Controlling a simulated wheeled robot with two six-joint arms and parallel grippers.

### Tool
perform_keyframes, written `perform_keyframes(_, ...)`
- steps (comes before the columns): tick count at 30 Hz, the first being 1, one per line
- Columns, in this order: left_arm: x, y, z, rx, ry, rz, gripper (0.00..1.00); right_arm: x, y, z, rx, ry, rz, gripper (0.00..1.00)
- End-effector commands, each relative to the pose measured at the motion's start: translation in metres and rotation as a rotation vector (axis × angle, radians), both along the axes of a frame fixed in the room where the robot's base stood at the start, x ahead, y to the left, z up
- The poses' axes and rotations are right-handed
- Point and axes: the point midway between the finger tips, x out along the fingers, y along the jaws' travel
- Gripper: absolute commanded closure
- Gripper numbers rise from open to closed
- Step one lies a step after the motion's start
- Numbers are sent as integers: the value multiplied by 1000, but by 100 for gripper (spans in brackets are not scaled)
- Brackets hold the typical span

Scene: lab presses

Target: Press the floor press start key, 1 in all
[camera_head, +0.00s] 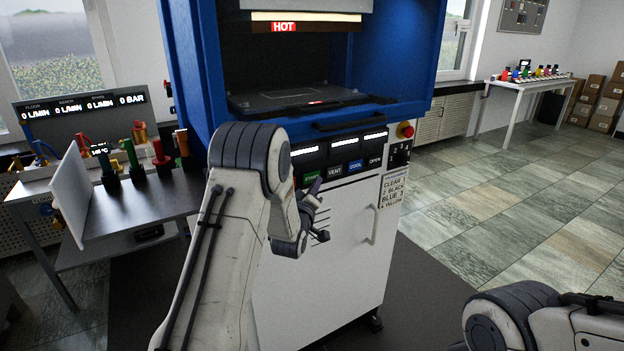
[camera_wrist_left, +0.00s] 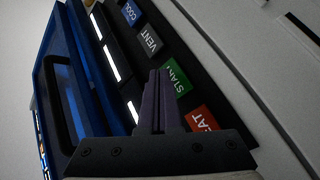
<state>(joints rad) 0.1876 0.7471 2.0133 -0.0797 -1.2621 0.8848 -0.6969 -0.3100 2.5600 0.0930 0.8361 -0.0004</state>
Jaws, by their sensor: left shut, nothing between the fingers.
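The floor press (camera_head: 345,265) is a blue frame over a white cabinet, with a dark control panel on its front. The green START key (camera_head: 311,179) shows on the panel in the head view, just left of VENT. In the left wrist view the START key (camera_wrist_left: 176,80) lies between the red key marked EAT, its first letter hidden, and VENT. My left gripper (camera_head: 317,186) is shut and empty, its tips close to the START key. In the left wrist view its fingertips (camera_wrist_left: 159,75) are beside the key; I cannot tell whether they touch it. My right gripper is out of view.
VENT, COOL (camera_head: 355,166) and OPEN keys sit right of START. A red stop button (camera_head: 405,130) is at the panel's right end. A side table (camera_head: 160,207) with coloured handles stands at left. Open floor (camera_head: 500,200) lies at right.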

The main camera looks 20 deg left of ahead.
Motion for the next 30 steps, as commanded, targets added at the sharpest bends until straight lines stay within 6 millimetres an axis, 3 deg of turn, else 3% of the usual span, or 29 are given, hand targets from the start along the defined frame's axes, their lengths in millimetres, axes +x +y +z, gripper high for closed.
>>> perform_keyframes(15,-28,-37,-1,0,-1,-2,100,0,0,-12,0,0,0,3)
perform_keyframes(30,-30,-39,0,0,1,-1,100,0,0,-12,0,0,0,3)
